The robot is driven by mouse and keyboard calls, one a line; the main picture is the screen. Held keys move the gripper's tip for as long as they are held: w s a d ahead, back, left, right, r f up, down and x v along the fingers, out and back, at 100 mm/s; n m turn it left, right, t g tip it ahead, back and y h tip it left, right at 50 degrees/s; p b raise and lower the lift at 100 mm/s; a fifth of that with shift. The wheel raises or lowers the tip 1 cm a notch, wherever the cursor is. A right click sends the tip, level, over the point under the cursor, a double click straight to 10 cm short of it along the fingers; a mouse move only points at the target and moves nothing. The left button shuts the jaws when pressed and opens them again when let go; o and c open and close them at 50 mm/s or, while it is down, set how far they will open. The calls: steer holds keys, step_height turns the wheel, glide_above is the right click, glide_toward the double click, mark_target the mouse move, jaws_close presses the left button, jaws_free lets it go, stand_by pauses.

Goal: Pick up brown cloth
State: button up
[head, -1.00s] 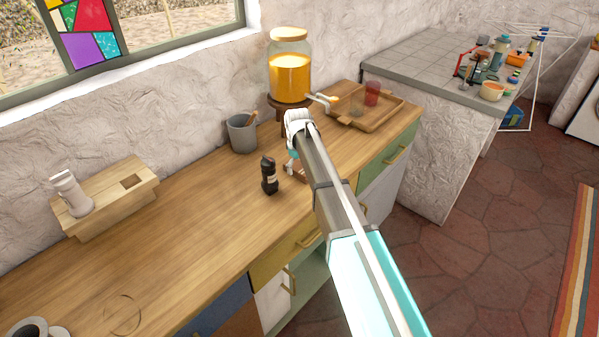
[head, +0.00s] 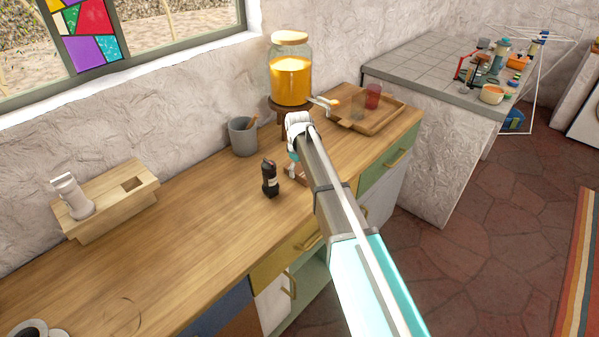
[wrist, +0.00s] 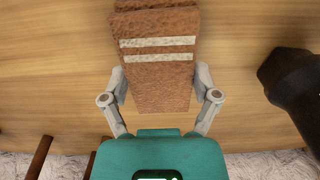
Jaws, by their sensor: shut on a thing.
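The brown cloth (wrist: 158,75) is folded, with two pale stripes across it, and lies over the wooden counter in the wrist view. My gripper (wrist: 160,82) has one finger against each side of the cloth's near part and is shut on it. In the head view a small part of the cloth (head: 297,176) shows beside my gripper (head: 293,168); my arm hides the rest. I cannot tell whether the cloth is clear of the counter.
A dark pepper mill (head: 270,178) stands close to the left of my gripper. A grey pot (head: 243,137), a juice dispenser (head: 290,80) and a wooden tray (head: 392,119) stand behind.

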mark_target(299, 168)
steer(key=shift+r, duration=0.1)
step_height(299, 168, up, 10)
steer(key=p, duration=1)
stand_by(0.5)
steer(key=o, duration=0.6)
steer(key=c, duration=0.5)
steer(key=shift+o, duration=0.2)
